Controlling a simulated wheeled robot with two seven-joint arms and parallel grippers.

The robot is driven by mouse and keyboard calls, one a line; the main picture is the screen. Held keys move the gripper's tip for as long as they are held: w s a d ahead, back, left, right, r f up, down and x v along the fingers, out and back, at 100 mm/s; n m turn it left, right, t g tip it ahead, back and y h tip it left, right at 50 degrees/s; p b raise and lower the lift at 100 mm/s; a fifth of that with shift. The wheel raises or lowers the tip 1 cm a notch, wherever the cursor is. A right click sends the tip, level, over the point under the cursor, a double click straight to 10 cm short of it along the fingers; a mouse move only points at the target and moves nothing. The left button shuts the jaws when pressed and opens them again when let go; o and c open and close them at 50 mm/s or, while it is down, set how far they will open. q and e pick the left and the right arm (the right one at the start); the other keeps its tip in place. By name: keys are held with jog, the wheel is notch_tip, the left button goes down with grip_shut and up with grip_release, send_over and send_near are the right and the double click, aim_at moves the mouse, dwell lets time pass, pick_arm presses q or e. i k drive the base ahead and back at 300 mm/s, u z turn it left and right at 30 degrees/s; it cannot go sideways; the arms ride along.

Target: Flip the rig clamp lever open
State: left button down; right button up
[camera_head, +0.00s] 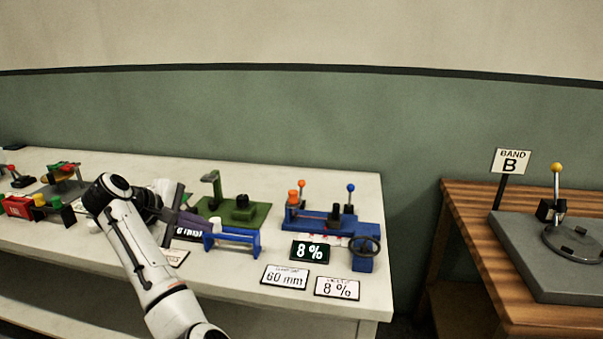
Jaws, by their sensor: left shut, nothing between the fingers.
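A blue rig (315,219) stands at the right end of the white bench. Two orange-knobbed levers (292,197) rise at its left, and a blue-knobbed lever (350,196) stands upright at its right. I cannot tell which of them is the clamp lever. A dark handwheel (365,246) is on its front right. My left gripper (178,211) is shut and empty, left of the rig and apart from its levers. It is dark and partly merges with the things behind it. My right gripper is not in view.
A green fixture (230,211) and a blue frame (232,243) stand between my gripper and the rig. Signs, including one reading 60 mm (285,277), lie along the front. A wooden table (466,254) with a grey base and yellow-knobbed lever (556,180) stands right, across a gap.

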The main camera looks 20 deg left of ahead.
aim_at(302, 183)
jog(key=i, duration=1)
